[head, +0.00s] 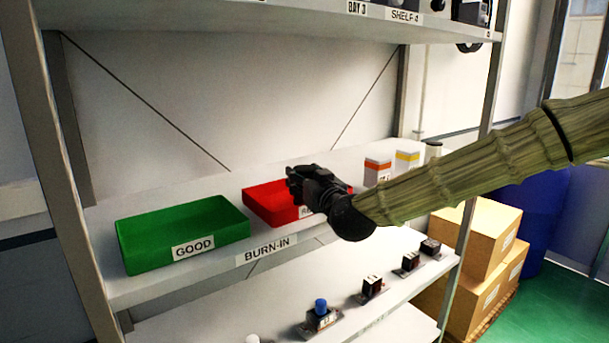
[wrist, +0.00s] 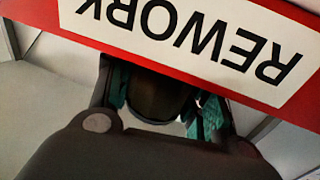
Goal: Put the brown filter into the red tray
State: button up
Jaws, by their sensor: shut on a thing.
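The red tray (head: 262,208) sits on the middle shelf, right of a green tray. Its REWORK label and red front wall (wrist: 35,32) fill the top of the wrist view, upside down. My gripper (head: 294,178) is over the red tray in the head view, hiding part of it. In the wrist view my gripper (wrist: 160,105) is shut on a dark brownish piece, the brown filter (wrist: 157,98), between its teal pads, close to the tray wall. The filter's far end is hidden. I cannot make out the filter in the head view.
The green tray (head: 180,232) labelled GOOD stands to the left. Small white boxes with orange (head: 377,170) and yellow (head: 406,161) bands stand to the right. A shelf above limits height. Several small dark parts stand on the shelf below. Cardboard boxes (head: 475,240) are at the right.

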jog(key=shift+a+f, duration=0.1)
jog(key=shift+f, duration=0.05)
jog(key=shift+f, duration=0.1)
jog(key=shift+f, duration=0.1)
jog(key=o, duration=1)
jog(key=shift+r, duration=0.2)
jog(key=shift+s+f, duration=0.1)
jog(key=shift+s, duration=0.15)
jog(key=b+v, duration=0.4)
jog(key=v, duration=0.7)
jog(key=shift+s+d, duration=0.3)
